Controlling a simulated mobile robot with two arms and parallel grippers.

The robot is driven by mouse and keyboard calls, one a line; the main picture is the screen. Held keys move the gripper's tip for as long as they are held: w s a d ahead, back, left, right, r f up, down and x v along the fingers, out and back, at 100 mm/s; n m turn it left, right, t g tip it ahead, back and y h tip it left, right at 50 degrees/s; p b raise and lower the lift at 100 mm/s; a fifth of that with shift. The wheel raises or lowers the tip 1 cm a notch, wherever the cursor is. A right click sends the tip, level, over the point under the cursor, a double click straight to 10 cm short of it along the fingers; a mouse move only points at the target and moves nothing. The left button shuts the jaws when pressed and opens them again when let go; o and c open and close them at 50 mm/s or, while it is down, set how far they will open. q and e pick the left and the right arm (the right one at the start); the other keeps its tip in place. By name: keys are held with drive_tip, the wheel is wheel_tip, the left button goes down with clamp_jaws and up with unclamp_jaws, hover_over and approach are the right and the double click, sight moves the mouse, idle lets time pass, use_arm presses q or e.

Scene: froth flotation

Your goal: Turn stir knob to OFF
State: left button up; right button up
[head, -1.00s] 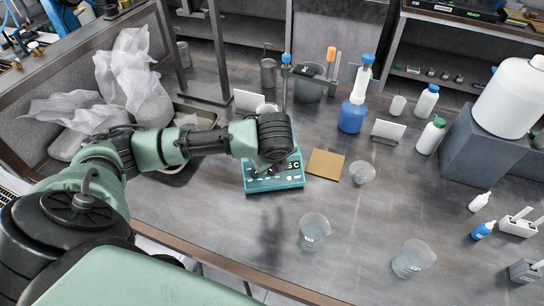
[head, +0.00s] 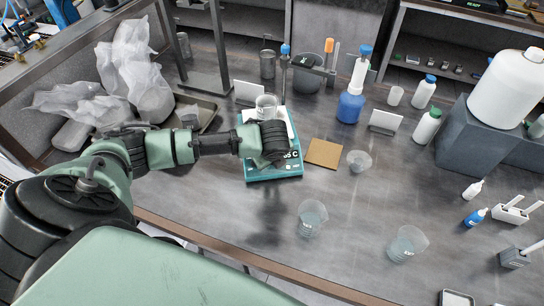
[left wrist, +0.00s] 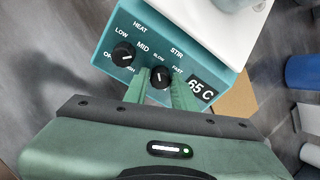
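The teal hotplate (head: 258,171) stands on the bench with a white top and a glass beaker (head: 266,105) on it. In the left wrist view, its front panel (left wrist: 113,75) shows a HEAT knob (left wrist: 123,53), a stir knob (left wrist: 160,77) and a "65 C" display (left wrist: 201,91). The stir knob's white mark points up toward SLOW; its OFF label is not visible. My left gripper (left wrist: 160,88) has its green fingers apart, one on each side of the stir knob. Contact cannot be made out. In the head view my left wrist hides the knobs. My right gripper is not in view.
A brown square pad (head: 323,153) and a small glass dish (head: 359,161) lie right of the hotplate. Two beakers (head: 311,218) (head: 407,244) stand nearer the front. A blue wash bottle (head: 350,107) stands behind. A metal tray (head: 208,111) lies left.

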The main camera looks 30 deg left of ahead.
use_arm(q)
clamp_jaws()
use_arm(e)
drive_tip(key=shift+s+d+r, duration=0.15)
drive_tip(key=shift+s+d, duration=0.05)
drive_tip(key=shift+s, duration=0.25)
use_arm(q)
drive_tip(key=n+p, duration=0.1)
drive_tip(key=n, duration=0.1)
drive_tip(key=shift+n+p, duration=0.3)
drive_tip(key=n, duration=0.3)
drive_tip(key=shift+s+f+t, duration=0.1)
drive_tip(key=shift+t, duration=0.3)
drive_tip(key=n+t, duration=0.1)
drive_tip(key=n, duration=0.5)
drive_tip(key=shift+n, duration=0.4)
drive_tip(key=n+y, duration=0.1)
drive_tip(key=n, duration=0.4)
drive_tip(key=shift+f, duration=0.1)
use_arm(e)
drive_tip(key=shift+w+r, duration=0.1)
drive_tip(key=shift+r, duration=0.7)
use_arm(q)
drive_tip(key=shift+n, duration=0.3)
